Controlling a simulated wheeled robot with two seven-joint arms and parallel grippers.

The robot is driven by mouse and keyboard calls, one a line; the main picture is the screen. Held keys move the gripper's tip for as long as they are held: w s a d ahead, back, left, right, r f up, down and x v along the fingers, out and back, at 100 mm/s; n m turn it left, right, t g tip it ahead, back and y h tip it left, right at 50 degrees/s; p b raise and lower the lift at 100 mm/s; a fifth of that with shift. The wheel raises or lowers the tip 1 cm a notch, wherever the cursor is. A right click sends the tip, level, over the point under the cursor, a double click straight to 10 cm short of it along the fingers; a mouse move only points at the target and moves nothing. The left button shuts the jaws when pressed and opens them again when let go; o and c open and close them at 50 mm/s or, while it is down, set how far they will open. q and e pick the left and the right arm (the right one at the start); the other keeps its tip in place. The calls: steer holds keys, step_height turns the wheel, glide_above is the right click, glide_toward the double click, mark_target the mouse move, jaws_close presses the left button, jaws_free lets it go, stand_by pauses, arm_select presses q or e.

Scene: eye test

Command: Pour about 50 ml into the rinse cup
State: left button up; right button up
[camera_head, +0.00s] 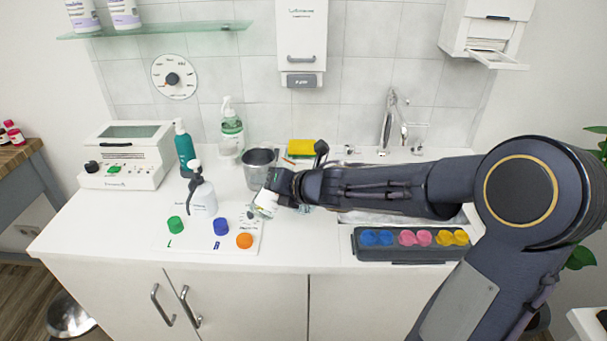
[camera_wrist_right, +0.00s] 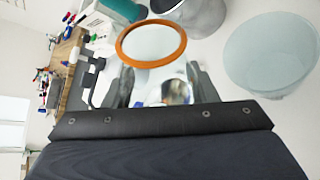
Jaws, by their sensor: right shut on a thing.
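My right gripper (camera_head: 284,186) reaches in from the right and is shut on a small pale container (camera_head: 265,204), which hangs tilted above the counter. In the right wrist view, the gripper (camera_wrist_right: 160,88) has a finger on each side of the container, and its wide orange rim (camera_wrist_right: 122,52) faces the camera. I cannot tell how much liquid is inside. A clear glass cup, likely the rinse cup (camera_wrist_right: 270,55), stands apart to the right in the wrist view. In the head view, only a sliver of it (camera_head: 304,209) shows below my gripper. My left gripper is not in view.
A steel cup (camera_head: 259,172) stands just behind the held container. A white spray bottle (camera_head: 202,196) stands left. Green, blue and orange pieces sit on a white board (camera_head: 208,246). A dark tray (camera_head: 410,256) of coloured cups lies right, before the sink.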

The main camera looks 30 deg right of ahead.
mark_target(267, 197)
steer(key=shift+m+y+p, duration=0.3)
steer(key=shift+m+p, duration=0.05)
steer(key=shift+m, duration=0.05)
steer(key=shift+a+f+b, duration=0.2)
steer(key=shift+f+b, duration=0.3)
steer(key=shift+f, duration=0.25)
steer(key=shift+s+a+f+m+y, duration=0.1)
steer(key=shift+a+f+m+y, duration=0.05)
steer(key=shift+f+m+y, duration=0.2)
steer(key=shift+a+m+y+p, duration=0.15)
steer(key=shift+m+y+p, duration=0.15)
steer(key=shift+p, duration=0.3)
steer(key=shift+s+a+f+m+y+p, duration=0.1)
steer(key=shift+a+f+m+y+p, duration=0.2)
steer(key=shift+m+y+p, duration=0.5)
steer(key=shift+d+r+m+p, duration=0.1)
steer(key=shift+r+m+p, duration=0.2)
steer(key=shift+p, duration=0.5)
steer(key=shift+d+r+m+y+p, duration=0.35)
steer(key=shift+m+p, duration=0.1)
steer(key=shift+p, duration=0.1)
arm_select(q)
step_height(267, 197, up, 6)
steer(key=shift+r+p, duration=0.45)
steer(key=shift+p, duration=0.05)
arm_select(e)
steer(key=shift+r+m+y, duration=0.4)
steer(key=shift+r+m, duration=0.15)
steer(key=shift+m, duration=0.05)
